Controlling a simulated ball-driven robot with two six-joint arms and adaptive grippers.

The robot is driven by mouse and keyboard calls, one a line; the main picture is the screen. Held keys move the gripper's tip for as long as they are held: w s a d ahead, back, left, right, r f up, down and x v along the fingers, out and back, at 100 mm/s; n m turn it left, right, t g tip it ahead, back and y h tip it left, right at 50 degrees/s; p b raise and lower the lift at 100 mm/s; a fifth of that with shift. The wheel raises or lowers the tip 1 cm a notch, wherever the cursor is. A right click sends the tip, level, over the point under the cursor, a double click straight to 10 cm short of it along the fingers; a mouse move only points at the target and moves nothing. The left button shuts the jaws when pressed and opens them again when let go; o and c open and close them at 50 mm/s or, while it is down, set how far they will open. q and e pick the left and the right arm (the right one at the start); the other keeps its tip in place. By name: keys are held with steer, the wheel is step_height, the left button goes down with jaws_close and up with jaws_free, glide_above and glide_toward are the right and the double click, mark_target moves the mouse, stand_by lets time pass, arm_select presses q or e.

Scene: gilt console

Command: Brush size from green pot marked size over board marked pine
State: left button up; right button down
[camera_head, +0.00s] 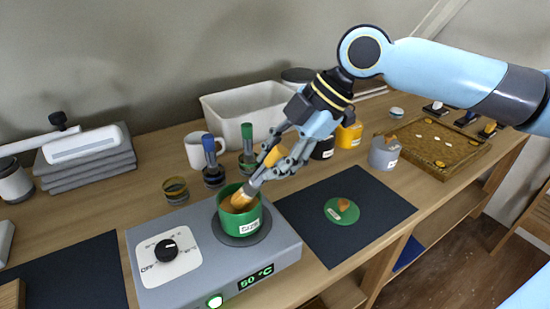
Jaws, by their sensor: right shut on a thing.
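The green pot (229,222) with a white label stands on the round plate of a grey heater (205,273). My right gripper (281,164) is shut on a brush (243,198) and holds it tilted, with its tan bristles at the pot's mouth. How deep the bristles reach is hard to tell. A pale brown wooden piece (12,296) is cut off at the lower left edge, on a dark mat (70,274). No pine marking is readable on it. My left gripper is out of view.
A dark mat (300,225) right of the heater bears a green disc (333,216) with a small brown piece. Behind stand a white mug (197,153), blue- and green-topped jars, a white bin (228,108) and a grey pot (383,155). A framed tray (440,147) lies right.

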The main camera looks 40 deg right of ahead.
step_height(320, 180, up, 7)
steer(key=p, duration=0.6)
stand_by(1.5)
